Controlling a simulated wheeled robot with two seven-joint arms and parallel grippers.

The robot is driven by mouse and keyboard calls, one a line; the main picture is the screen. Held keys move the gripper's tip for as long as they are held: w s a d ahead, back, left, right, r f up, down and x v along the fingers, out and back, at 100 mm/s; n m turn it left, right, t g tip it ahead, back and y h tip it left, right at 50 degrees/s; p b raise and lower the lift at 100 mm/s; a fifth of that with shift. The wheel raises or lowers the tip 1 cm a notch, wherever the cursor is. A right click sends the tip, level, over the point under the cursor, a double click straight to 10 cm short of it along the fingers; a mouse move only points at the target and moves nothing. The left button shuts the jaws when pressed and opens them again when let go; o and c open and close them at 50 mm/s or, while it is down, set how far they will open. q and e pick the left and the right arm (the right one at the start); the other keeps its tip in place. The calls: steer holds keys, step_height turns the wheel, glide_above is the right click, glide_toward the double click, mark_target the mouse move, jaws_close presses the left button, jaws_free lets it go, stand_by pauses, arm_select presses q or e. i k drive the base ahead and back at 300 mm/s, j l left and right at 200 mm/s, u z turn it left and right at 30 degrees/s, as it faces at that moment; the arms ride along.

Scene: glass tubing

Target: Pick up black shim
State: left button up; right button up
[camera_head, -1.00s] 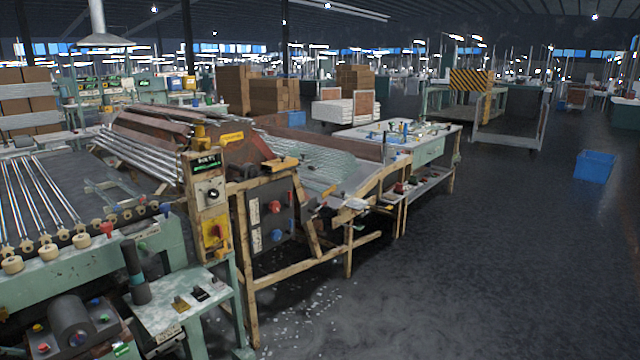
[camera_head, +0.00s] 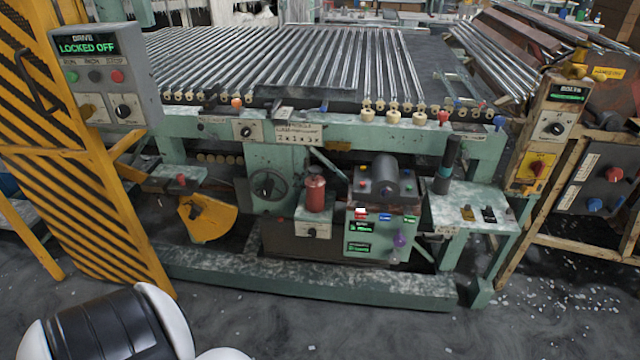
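A small black piece (camera_head: 488,214), likely the black shim, lies on the small pale green side table (camera_head: 445,212) at the right of the machine. A brass-coloured piece (camera_head: 467,213) lies just left of it, and a small pale piece (camera_head: 508,214) lies to its right. These pieces are small, so their exact shape is hard to tell. Neither of my grippers is in view. Only a white and black part of my own body shows at the bottom left.
A black upright cylinder (camera_head: 447,160) stands at the side table's back left. The machine's low green beam (camera_head: 310,283) runs along the floor in front. A yellow-black striped guard (camera_head: 85,190) stands left. Pale fragments (camera_head: 560,290) litter the right floor.

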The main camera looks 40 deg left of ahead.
mark_target(489, 216)
steer(key=u, duration=1.1)
steer(key=i+l+z, duration=0.15)
steer(key=l, duration=0.25)
steer(key=i+l+z, duration=0.1)
steer(key=i+l, duration=0.15)
steer(key=l, duration=0.15)
steer(key=i+l+z, duration=0.15)
steer(key=l, duration=0.2)
